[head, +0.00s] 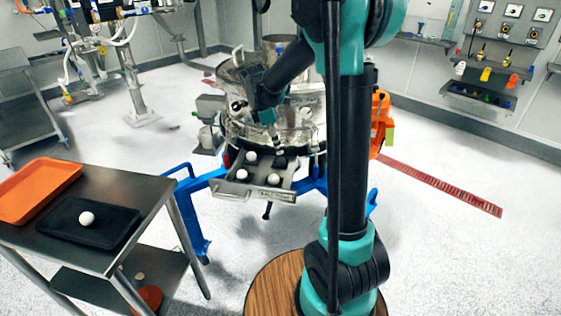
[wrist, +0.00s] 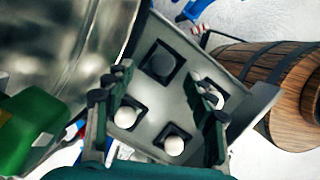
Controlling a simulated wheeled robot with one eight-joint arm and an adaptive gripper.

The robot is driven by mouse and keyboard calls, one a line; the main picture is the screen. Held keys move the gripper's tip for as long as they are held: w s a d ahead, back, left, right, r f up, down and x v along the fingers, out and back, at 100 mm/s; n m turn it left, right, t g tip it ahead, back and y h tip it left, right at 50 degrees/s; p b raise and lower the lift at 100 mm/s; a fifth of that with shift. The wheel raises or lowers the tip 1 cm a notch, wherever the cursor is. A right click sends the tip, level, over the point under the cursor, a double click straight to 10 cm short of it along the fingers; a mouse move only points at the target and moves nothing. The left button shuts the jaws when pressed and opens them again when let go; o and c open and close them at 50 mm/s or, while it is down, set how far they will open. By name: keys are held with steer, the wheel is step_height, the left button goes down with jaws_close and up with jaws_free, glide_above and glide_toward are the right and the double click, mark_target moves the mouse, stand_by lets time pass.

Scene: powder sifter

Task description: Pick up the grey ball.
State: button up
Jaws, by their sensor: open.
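A metal ball tray (head: 257,191) sits at the front of the sifter. It holds three pale balls in dark square sockets: one at the back left (head: 251,156), one at the front left (head: 242,174) and one at the front right (head: 273,179). The fourth socket looks empty. Another pale ball (head: 87,218) lies on a black tray on the cart. I cannot tell which ball is the grey one. My gripper (wrist: 160,100) is open and empty above the ball tray (wrist: 205,137). Its right finger partly hides one ball. In the head view it is near the sifter, its fingertips unclear.
The sifter's shiny drum (wrist: 60,40) stands close beside my gripper at left in the wrist view, with a green part (wrist: 35,130) below. A steel cart (head: 150,190) at left carries the black tray (head: 110,238) and an orange tray (head: 35,185).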

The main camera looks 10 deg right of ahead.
mark_target(280, 157)
steer(key=shift+s+a+x, duration=0.1)
steer(key=shift+s+x, duration=0.05)
steer(key=shift+x, duration=0.8)
steer(key=shift+s+a+x, duration=0.1)
steer(key=shift+x, duration=0.85)
steer(key=shift+s+a+x, duration=0.1)
steer(key=shift+s+x, duration=0.05)
steer(key=shift+x, duration=0.8)
steer(key=shift+c, duration=0.3)
steer(key=c, duration=1)
